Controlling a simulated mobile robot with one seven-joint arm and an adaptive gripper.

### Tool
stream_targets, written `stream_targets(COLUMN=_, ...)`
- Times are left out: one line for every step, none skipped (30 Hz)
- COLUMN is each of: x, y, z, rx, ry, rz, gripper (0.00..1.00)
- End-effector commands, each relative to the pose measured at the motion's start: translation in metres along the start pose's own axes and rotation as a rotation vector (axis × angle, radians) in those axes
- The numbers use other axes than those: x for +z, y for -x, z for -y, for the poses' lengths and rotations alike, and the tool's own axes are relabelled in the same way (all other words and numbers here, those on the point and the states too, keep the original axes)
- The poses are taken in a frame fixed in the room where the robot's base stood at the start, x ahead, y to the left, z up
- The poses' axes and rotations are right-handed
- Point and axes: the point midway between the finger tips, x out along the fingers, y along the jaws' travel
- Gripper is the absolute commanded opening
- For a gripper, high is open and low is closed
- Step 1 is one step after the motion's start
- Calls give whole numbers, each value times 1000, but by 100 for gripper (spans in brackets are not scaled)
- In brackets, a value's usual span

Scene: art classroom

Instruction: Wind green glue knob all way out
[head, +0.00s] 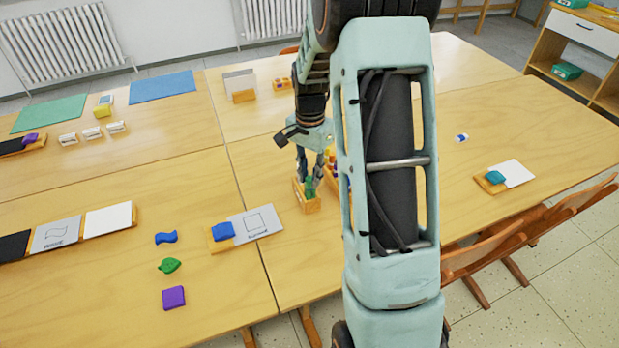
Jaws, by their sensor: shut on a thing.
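The green glue (309,187) stands upright in a small wooden holder (306,206) near the middle of the table. My gripper (311,174) points down from above and is shut on the top of the green glue. The knob itself is too small and too covered by the fingers to make out, so how far it is wound cannot be told.
My arm hides much of the table right of the holder; a wooden holder with coloured items (327,160) is partly behind it. Loose blue, green and purple pieces (173,298) lie further left.

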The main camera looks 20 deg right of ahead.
Motion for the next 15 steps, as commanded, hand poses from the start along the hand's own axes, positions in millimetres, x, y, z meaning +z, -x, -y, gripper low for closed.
stream_targets(x=0, y=0, z=0, rx=0, ry=-26, rz=-1, gripper=9)
stream_targets(x=1, y=0, z=1, rx=0, ry=-52, rz=-1, gripper=9)
stream_targets(x=1, y=0, z=1, rx=0, ry=-99, rz=-1, gripper=9)
stream_targets(x=1, y=0, z=1, rx=1, ry=-140, rz=0, gripper=9)
stream_targets(x=1, y=1, z=1, rx=1, ry=-182, rz=-1, gripper=9)
stream_targets(x=1, y=1, z=1, rx=1, ry=-240, rz=-1, gripper=9)
stream_targets(x=1, y=1, z=1, rx=1, ry=-283, rz=0, gripper=9)
stream_targets(x=1, y=1, z=1, rx=1, ry=-325, rz=-1, gripper=9)
stream_targets(x=1, y=2, z=1, rx=1, ry=-379, rz=0, gripper=9)
stream_targets(x=1, y=2, z=0, rx=1, ry=-419, rz=0, gripper=9)
stream_targets(x=1, y=2, z=1, rx=1, ry=-455, rz=-1, gripper=9)
stream_targets(x=0, y=2, z=0, rx=1, ry=-494, rz=-1, gripper=9)
stream_targets(x=0, y=1, z=0, rx=1, ry=-524, rz=0, gripper=9)
stream_targets(x=1, y=1, z=1, rx=1, ry=-553, rz=0, gripper=9)
stream_targets(x=1, y=1, z=0, rx=1, ry=-585, rz=-1, gripper=9)
